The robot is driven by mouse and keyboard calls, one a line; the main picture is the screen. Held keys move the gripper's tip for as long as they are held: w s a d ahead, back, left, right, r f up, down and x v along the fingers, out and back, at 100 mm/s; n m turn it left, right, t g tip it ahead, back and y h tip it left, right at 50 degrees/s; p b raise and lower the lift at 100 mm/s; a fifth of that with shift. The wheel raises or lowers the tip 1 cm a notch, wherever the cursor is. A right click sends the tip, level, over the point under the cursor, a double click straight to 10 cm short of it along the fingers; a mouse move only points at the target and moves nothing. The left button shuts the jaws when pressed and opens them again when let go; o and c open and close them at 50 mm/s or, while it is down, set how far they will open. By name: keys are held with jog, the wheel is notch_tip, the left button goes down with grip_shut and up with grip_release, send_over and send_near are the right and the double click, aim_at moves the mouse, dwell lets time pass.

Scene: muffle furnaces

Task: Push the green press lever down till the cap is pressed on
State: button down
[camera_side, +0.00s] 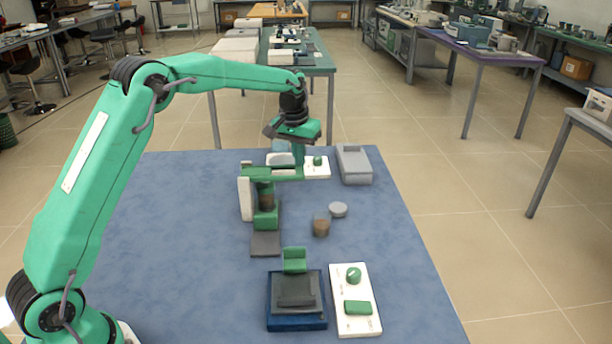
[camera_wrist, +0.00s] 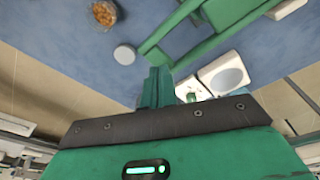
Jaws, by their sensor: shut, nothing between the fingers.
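The press stands at mid-table in the side view, with a white block (camera_side: 246,198) at its back and a green seat (camera_side: 265,220). Its green lever (camera_side: 271,174) looks about level over a brown-filled jar (camera_side: 265,197); the cap there is hard to make out. The lever appears as green bars in the wrist view (camera_wrist: 178,22). My gripper (camera_side: 299,157) is shut and empty, pointing down at the lever's right end. Its fingertips (camera_wrist: 156,75) are close to the lever in the wrist view; whether they touch it I cannot tell.
A second brown-filled jar (camera_side: 321,227) and a loose grey lid (camera_side: 338,209) sit right of the press. A grey tray (camera_side: 355,166) and a white knob plate (camera_side: 317,171) are behind. A blue-based device (camera_side: 297,322) and white control panel (camera_side: 355,290) stand in front. The left mat is clear.

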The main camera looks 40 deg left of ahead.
aim_at(298, 170)
jog(key=shift+f, duration=0.25)
jog(key=shift+f, duration=1.05)
jog(key=shift+a+f, duration=0.1)
jog(key=shift+f, duration=0.75)
jog(key=shift+s+f, duration=0.1)
jog(key=shift+f, duration=0.05)
dwell(2.5)
jog(key=shift+r, duration=5.1)
jog(key=shift+r, duration=0.1)
